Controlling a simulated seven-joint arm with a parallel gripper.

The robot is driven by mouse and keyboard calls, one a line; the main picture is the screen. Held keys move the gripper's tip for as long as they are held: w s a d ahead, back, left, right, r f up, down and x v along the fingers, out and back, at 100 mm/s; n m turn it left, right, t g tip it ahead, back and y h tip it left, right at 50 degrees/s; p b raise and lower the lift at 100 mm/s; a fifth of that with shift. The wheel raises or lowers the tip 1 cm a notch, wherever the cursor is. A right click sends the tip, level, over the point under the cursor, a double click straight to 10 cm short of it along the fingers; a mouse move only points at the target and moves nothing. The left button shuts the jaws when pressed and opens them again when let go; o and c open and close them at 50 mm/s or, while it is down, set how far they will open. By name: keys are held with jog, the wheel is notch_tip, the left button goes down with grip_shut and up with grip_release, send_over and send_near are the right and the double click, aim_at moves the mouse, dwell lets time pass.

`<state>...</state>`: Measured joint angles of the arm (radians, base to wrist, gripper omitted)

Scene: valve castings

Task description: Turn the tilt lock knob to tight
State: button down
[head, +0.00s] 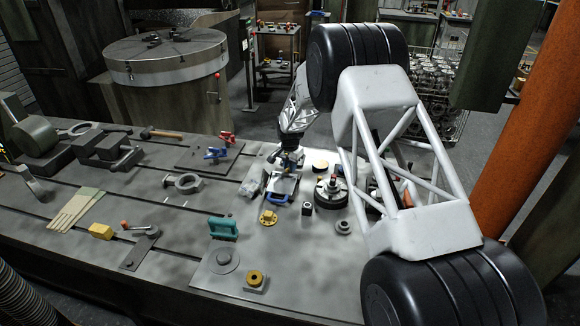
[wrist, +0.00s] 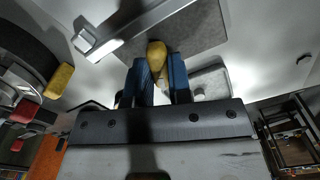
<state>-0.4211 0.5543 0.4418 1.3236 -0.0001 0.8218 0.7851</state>
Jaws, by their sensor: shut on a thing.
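My gripper shows in the wrist view (wrist: 157,72) with its two blue fingers shut on a yellow knob (wrist: 157,50), which appears to be the tilt lock knob. The knob's rounded yellow end stands out between the fingertips, and the fingers hide part of it. No tight or loose marking is readable. In the head view my gripper (head: 290,160) is small and points down over a grey fixture (head: 282,183) at the back of the pale plate. The knob cannot be made out there.
A round chuck (head: 331,194) stands just right of the fixture. A yellow flanged part (head: 268,217), a teal-handled block (head: 223,228) and a round disc (head: 224,259) lie on the plate. A nut-like ring (head: 187,184) lies to the left. The plate's front middle is fairly clear.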

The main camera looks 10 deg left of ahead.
jog(key=shift+f, duration=0.1)
jog(key=c, duration=1)
grip_release()
jog(key=shift+c, duration=0.2)
jog(key=shift+r, duration=3.95)
jog(key=shift+r, duration=0.1)
